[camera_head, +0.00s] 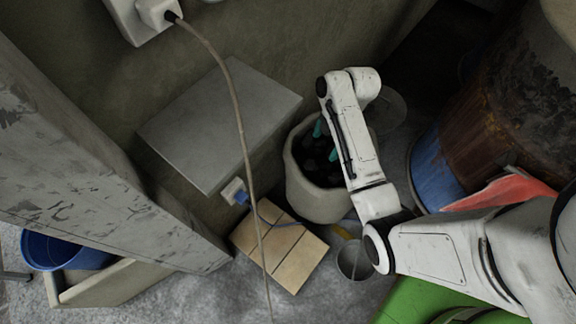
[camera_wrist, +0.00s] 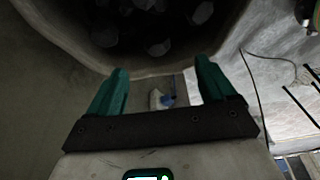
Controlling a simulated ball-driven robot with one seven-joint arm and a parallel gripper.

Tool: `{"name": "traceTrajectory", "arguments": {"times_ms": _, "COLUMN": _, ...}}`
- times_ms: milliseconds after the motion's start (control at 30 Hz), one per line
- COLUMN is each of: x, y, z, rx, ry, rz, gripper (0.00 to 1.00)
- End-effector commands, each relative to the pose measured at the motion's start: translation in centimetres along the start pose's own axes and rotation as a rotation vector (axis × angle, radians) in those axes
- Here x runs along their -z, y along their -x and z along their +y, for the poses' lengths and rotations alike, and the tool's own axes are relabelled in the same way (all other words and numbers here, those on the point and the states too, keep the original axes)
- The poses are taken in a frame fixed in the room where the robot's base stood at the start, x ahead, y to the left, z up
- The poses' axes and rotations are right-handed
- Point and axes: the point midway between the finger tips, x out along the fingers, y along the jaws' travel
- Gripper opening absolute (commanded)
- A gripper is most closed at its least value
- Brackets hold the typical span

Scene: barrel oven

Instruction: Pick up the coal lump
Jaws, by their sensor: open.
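Several dark coal lumps lie inside a pale round pot (camera_head: 312,203) in the head view. In the wrist view grey coal lumps (camera_wrist: 158,47) show faintly in the dark inside of the pot, at the top of the picture. The pot's pale rim (camera_wrist: 70,42) curves around them. My gripper (camera_head: 326,142) shows its teal fingertips over the pot's mouth in the head view. In the wrist view my gripper (camera_wrist: 160,80) is open, with nothing between its fingers. I cannot tell how far the fingertips are from the lumps.
A grey box (camera_head: 222,120) stands left of the pot, with a hanging cable (camera_head: 236,100) in front. A wooden board (camera_head: 282,252) and a small metal bucket (camera_head: 353,262) lie below the pot. A rusty barrel (camera_head: 510,110) stands at the right. A blue bucket (camera_head: 50,253) sits lower left.

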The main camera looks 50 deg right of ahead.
Motion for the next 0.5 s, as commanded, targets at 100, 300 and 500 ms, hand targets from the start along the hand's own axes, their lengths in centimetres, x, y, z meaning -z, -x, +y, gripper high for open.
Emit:
{"name": "traceTrajectory", "arguments": {"times_ms": 100, "x": -0.4, "y": -0.9, "z": 0.2, "rx": 0.001, "ry": 0.023, "rz": 0.006, "gripper": 0.84}}
{"name": "traceTrajectory", "arguments": {"times_ms": 300, "x": -0.4, "y": -3.9, "z": 0.2, "rx": 0.002, "ry": 0.025, "rz": 0.006, "gripper": 0.84}}
{"name": "traceTrajectory", "arguments": {"times_ms": 500, "x": -0.3, "y": -5.7, "z": 0.2, "rx": 0.0, "ry": 0.024, "rz": 0.005, "gripper": 0.84}}
